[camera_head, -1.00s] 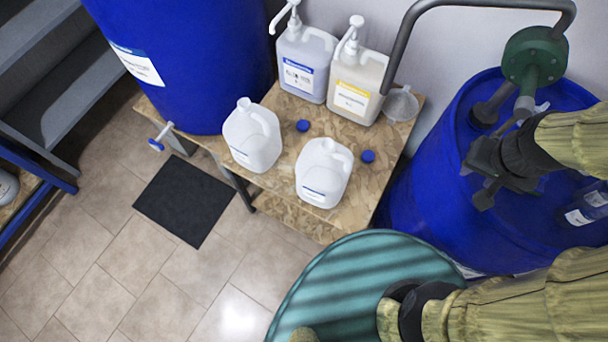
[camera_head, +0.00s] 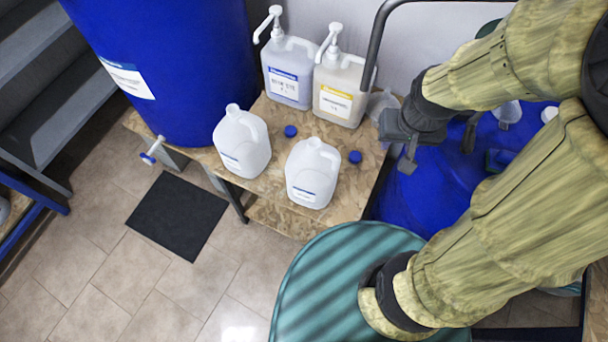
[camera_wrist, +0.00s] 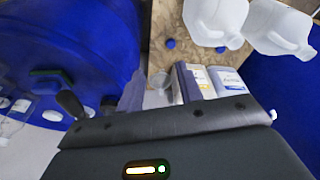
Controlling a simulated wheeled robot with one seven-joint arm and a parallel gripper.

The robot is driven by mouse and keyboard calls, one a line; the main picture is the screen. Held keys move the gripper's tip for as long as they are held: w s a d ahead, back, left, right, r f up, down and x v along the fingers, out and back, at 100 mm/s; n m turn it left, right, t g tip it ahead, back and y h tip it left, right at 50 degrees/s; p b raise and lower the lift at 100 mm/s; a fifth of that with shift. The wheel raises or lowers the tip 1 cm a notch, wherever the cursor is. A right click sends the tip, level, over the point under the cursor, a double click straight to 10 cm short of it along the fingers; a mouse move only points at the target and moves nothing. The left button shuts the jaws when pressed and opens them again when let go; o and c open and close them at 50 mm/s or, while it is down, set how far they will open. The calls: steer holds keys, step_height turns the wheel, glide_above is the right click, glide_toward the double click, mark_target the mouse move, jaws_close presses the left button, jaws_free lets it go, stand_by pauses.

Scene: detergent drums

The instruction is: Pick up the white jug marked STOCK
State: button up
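Two white jugs with handles and small blue-edged labels stand upright on the wooden stand, a left jug (camera_head: 242,143) and a right jug (camera_head: 313,174). Their label words are too small to read, so I cannot tell which is marked STOCK. Both also show at the top of the wrist view, one (camera_wrist: 214,20) left of the other (camera_wrist: 280,27). My gripper (camera_head: 402,147) is right of the stand, over the edge of the blue drum, apart from both jugs. Its fingers look spread, with nothing between them.
Two pump bottles, one blue-labelled (camera_head: 289,72) and one yellow-labelled (camera_head: 341,90), stand behind the jugs. Blue caps (camera_head: 291,131) (camera_head: 355,157) lie on the wooden stand (camera_head: 262,203). A large blue drum (camera_head: 165,70) is left, another (camera_head: 395,195) right, a teal drum (camera_head: 325,275) in front.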

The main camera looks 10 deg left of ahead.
steer(key=shift+o, duration=0.8)
steer(key=w+a+f+n+h, duration=0.1)
steer(key=a+n+h, duration=0.1)
steer(key=a, duration=0.5)
steer(key=w+a+f+n+h, duration=0.1)
steer(key=a+n, duration=0.3)
steer(key=a, duration=0.4)
steer(key=w+a+f+n+h+b, duration=0.1)
steer(key=w+a+f+n+h, duration=0.1)
steer(key=a+n+h, duration=0.2)
steer(key=a, duration=0.3)
steer(key=shift+a+f+g, duration=0.15)
steer(key=shift+a+g, duration=0.25)
steer(key=shift+f, duration=0.1)
steer(key=x, duration=1.1)
steer(key=shift+d+f, duration=0.15)
steer(key=shift+f, duration=0.1)
steer(key=shift+d+f, duration=0.1)
steer(key=shift+f, duration=0.1)
